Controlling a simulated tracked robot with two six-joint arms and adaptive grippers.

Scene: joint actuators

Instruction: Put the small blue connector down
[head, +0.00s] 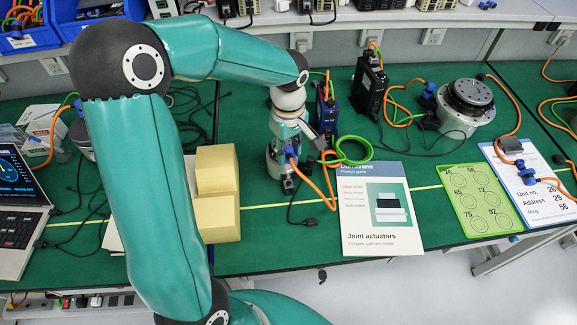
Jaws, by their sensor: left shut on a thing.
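My left gripper (293,141) points down over the bench, just left of the product guide's top corner. It is shut, and a small blue connector (292,153) with an orange cable shows at its fingertips. The gripper hides part of the connector and the grip itself. A small grey actuator (274,166) stands directly below and behind it; I cannot tell whether the connector touches it. My right gripper is not in view.
A product guide (383,232) lies right of the gripper, and yellow blocks (217,213) stand to its left. Dark drive units (371,85) and a round actuator (466,103) stand behind and right. Orange and green cables loop nearby.

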